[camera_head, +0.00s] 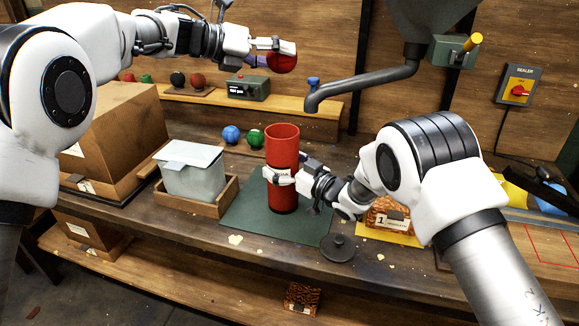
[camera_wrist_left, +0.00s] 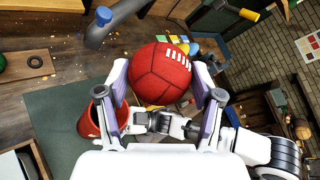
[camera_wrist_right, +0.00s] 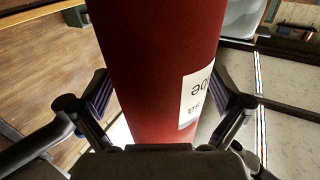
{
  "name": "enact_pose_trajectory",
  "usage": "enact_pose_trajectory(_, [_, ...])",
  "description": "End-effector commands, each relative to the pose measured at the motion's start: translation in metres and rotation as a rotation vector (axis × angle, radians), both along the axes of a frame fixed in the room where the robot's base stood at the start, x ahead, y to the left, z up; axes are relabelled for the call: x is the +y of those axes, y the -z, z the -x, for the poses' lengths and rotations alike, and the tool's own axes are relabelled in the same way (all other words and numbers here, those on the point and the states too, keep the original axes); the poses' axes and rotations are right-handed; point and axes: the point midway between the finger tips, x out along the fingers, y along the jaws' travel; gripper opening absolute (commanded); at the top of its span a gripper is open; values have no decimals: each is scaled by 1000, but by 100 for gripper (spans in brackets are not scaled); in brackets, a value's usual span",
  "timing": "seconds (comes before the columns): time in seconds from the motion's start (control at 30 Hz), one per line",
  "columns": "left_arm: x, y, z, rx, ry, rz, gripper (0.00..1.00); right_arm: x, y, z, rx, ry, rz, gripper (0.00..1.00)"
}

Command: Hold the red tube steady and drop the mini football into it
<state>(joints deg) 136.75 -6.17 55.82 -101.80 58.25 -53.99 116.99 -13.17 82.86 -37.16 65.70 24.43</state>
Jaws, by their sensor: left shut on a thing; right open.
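The red tube (camera_head: 283,145) stands upright on a dark green mat (camera_head: 240,215), its open top facing up. My left gripper (camera_head: 276,47) is shut on the mini football (camera_head: 282,64), a red ball with white lacing (camera_wrist_left: 160,72), held in the air above the tube's height. In the left wrist view the tube (camera_wrist_left: 87,125) shows below and left of the ball. My right gripper (camera_head: 284,177) is open, its fingers on either side of the tube's lower half. In the right wrist view the tube (camera_wrist_right: 155,60) stands between the spread fingers, with a white label facing right.
A grey spout (camera_head: 360,85) reaches in just right of the ball and tube. Blue (camera_head: 230,134) and green (camera_head: 255,138) balls lie behind the tube. A lidded bin (camera_head: 193,172) stands left, a black lid (camera_head: 338,248) lies in front.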

Motion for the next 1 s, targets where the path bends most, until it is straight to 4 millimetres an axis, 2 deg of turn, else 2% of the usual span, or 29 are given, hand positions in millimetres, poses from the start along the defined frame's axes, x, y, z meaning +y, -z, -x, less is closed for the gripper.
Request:
enact_pose_trajectory(0.1, [0, 0, 0, -1, -1, 1, 28, 0, 0, 0, 0, 0, 0, 100])
enact_pose_trajectory(0.13, [0, 0, 0, -1, -1, 1, 28, 0, 0, 0, 0, 0, 0, 96])
enact_pose_trajectory(0.33, [0, 0, 0, 0, 0, 0, 28, 0, 0, 0, 1, 0, 1, 26])
enact_pose_trajectory(0.37, [0, 0, 0, 0, 0, 0, 28, 0, 0, 0, 1, 0, 1, 23])
enact_pose_trajectory(0.57, [0, 4, 0, 1, 0, 0, 28, 0, 0, 0, 1, 0, 1, 23])
enact_pose_trajectory(1.0, [0, 35, 0, 2, -1, 1, 28, 0, 0, 0, 1, 0, 1, 23])
